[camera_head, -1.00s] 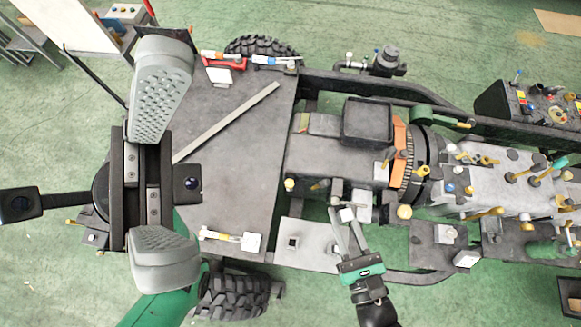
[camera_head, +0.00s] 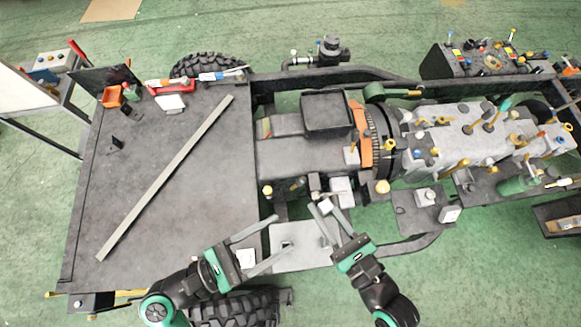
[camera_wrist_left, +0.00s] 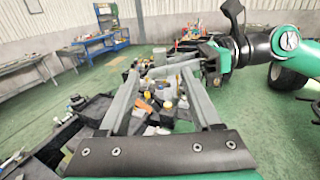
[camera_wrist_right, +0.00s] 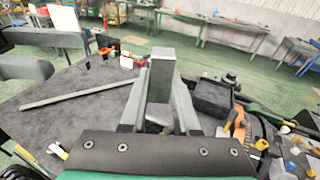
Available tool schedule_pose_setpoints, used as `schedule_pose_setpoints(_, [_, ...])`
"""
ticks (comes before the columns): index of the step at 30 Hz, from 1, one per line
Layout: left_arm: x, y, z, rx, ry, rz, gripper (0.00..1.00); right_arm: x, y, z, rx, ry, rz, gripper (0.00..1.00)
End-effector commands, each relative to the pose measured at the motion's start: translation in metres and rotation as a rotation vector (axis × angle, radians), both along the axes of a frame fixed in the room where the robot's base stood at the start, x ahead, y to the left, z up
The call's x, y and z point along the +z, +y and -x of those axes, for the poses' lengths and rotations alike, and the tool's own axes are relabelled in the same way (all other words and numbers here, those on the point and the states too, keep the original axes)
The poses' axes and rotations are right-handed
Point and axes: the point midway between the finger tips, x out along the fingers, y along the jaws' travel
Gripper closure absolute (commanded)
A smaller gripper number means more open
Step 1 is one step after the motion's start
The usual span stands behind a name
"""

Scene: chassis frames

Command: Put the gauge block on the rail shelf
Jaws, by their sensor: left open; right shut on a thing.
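The gauge block, a small grey block (camera_head: 325,206), is held in my right gripper (camera_head: 328,212) over the near side of the chassis. The right wrist view shows it as a grey upright block (camera_wrist_right: 162,65) between the fingertips. My left gripper (camera_head: 284,235) is open and empty, left of the right one, with its fingers over a light grey plate (camera_head: 290,260) on the near side of the frame. This plate looks like the rail shelf, but I cannot be certain. The left wrist view shows the open left fingers (camera_wrist_left: 162,82) with nothing between their tips.
A dark flat deck (camera_head: 150,180) with a long grey bar (camera_head: 165,180) lies at the left. The gearbox (camera_head: 330,110) and engine (camera_head: 460,135) stand beyond and right of the grippers. A tire (camera_head: 235,308) is below the left arm. Green floor is free at the lower right.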

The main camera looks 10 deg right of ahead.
Motion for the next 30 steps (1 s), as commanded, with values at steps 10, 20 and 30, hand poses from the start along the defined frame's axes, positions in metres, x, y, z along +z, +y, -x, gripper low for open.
schedule_pose_setpoints(10, [0.001,-0.018,-0.007,-0.006,-0.001,0.001,0.35,0.0,0.0,0.0,0.0,-0.001,0.0,1.0])
schedule_pose_setpoints(20, [0.001,-0.083,-0.034,-0.007,-0.004,0.002,0.35,0.0,0.0,0.0,0.0,-0.001,0.0,1.0])
schedule_pose_setpoints(30, [0.001,-0.111,-0.047,0.0,-0.003,0.001,0.35,0.0,0.0,0.0,0.0,-0.001,0.0,1.0])
